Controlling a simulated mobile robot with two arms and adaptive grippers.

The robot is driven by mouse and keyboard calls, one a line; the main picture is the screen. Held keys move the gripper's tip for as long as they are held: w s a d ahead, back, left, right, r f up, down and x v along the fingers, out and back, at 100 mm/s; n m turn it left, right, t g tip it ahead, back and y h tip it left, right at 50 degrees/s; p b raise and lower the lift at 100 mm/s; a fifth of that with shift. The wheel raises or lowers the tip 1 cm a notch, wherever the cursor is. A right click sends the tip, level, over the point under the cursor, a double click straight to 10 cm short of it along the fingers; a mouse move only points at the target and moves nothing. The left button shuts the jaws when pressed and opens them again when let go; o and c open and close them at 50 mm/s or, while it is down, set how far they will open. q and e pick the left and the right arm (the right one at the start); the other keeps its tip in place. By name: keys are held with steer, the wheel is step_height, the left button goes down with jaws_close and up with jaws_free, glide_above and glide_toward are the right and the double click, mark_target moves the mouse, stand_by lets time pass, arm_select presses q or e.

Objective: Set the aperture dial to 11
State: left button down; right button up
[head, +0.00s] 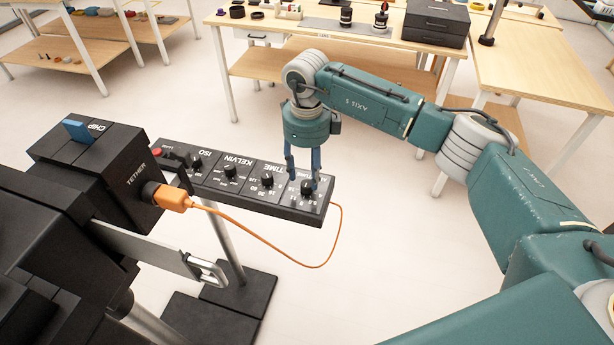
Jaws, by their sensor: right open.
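The aperture dial is the black knob (307,187) at the right end of the dark control panel (262,205). White numbers surround it, but they are too small and partly hidden to read the setting. My right gripper (304,185) points down over this dial, with its two blue fingers apart on either side of the knob. I cannot tell whether the fingers touch it. My left gripper is not in view.
Other panel knobs are marked TIME (267,180), KELVIN (229,171) and ISO (196,163). A black box marked TETHER (133,178) stands left, with an orange cable (262,240) looping below the panel. Wooden tables (520,60) stand behind; the pale floor between is clear.

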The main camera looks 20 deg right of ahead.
mark_target(306, 183)
step_height(306, 183, down, 3)
steer(key=shift+f+p, duration=0.15)
steer(key=shift+p, duration=0.15)
steer(key=shift+f, duration=0.3)
steer(key=shift+c, duration=1.2)
jaws_close()
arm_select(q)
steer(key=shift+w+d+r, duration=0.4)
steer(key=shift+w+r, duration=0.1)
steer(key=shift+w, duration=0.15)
